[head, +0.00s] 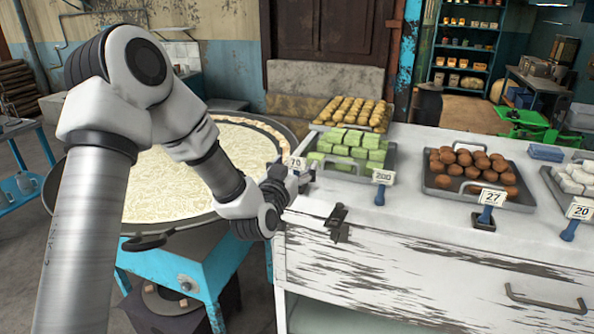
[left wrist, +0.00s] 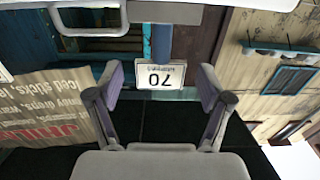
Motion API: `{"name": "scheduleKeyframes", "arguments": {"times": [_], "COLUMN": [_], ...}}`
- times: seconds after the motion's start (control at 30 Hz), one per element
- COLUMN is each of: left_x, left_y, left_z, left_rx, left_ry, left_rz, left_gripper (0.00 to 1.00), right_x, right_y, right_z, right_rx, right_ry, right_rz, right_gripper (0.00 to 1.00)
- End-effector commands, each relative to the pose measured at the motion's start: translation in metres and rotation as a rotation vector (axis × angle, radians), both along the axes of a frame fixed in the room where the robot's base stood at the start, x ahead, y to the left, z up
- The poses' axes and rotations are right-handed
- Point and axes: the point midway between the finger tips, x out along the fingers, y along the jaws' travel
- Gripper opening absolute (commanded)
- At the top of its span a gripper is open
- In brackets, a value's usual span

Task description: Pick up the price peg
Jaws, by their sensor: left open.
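A price peg with a white "70" card (head: 295,163) stands at the left end of the white counter, partly hidden by my left gripper (head: 299,178). In the left wrist view, this card (left wrist: 161,76) appears upside down, with its blue stem (left wrist: 162,42) above it. My left gripper (left wrist: 161,90) is open, with one finger on each side of the card and visible gaps at both sides. Other price pegs on the counter read "200" (head: 383,177), "27" (head: 492,197) and "20" (head: 580,212). My right gripper is not in view.
The white counter (head: 420,222) holds trays of green blocks (head: 350,148), brown balls (head: 470,165) and white pieces (head: 577,180). A wide pan (head: 190,185) stands beside its left end.

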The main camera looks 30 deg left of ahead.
Motion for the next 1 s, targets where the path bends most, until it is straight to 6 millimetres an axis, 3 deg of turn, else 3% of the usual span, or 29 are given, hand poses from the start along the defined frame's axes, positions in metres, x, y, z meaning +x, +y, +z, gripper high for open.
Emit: {"name": "scheduleKeyframes", "arguments": {"times": [0.1, 0.3, 0.47, 0.5, 1.0], "left_x": [0.0113, 0.0115, 0.0114, 0.0113, 0.0113], "left_y": [0.0019, 0.0018, 0.0016, 0.0016, 0.0014], "left_z": [-0.0013, -0.0033, -0.0036, -0.0037, 0.0039], "left_rx": [0.002, 0.001, 0.002, 0.002, 0.001], "left_ry": [0.004, 0.003, 0.005, 0.005, 0.004], "left_rz": [-0.002, -0.003, -0.003, -0.003, -0.003], "left_gripper": [0.79, 0.76, 0.19, 0.14, 0.14], "right_x": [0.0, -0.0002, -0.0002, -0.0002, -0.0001], "right_y": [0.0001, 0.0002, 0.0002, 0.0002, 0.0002], "right_z": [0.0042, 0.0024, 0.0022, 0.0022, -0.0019], "right_rx": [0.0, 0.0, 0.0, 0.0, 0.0], "right_ry": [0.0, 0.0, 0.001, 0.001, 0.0], "right_rz": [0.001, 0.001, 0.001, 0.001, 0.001], "right_gripper": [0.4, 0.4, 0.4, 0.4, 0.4]}}
